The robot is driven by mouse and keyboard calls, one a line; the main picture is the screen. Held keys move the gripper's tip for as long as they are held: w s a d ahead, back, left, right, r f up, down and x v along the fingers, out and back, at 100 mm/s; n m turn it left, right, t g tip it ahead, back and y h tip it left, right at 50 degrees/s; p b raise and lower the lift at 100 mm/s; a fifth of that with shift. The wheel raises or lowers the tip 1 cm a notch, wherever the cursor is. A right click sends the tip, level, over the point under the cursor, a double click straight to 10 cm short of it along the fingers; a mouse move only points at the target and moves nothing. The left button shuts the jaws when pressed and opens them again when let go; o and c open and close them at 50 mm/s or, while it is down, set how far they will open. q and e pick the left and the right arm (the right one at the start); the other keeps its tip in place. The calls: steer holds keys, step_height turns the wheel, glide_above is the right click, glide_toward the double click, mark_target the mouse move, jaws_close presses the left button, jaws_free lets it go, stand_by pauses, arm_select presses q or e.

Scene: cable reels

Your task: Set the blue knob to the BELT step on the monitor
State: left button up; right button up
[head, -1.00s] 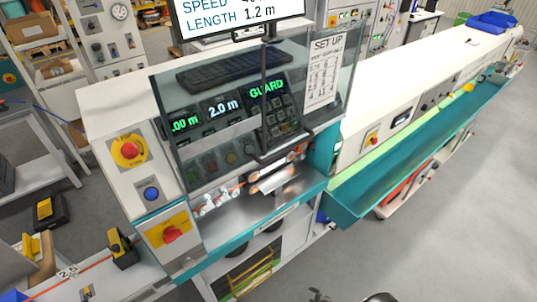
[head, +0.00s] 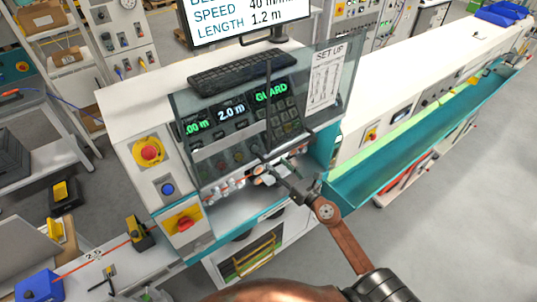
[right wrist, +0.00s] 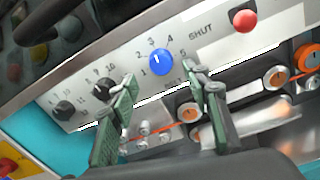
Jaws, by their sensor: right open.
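In the head view the right gripper (head: 276,172) reaches in under the clear guard (head: 318,130). The monitor (head: 245,18) shows SPEED and LENGTH 1.2 m; its top line is cut off, so the BELT step is unreadable.
Black knobs (right wrist: 104,89) sit left of the blue knob, and a red button (right wrist: 244,20) sits to its right beside SHUT. Orange rollers (right wrist: 278,77) are below right. A green GUARD display (head: 270,92) is lit behind the guard. A teal trough (head: 400,150) runs off right.

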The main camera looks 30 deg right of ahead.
steer(key=w, duration=0.6)
steer(key=shift+w+a+p, duration=0.2)
steer(key=shift+a+p, duration=0.15)
steer(key=shift+p, duration=0.1)
steer(key=shift+c, duration=0.7)
steer(key=c, duration=1)
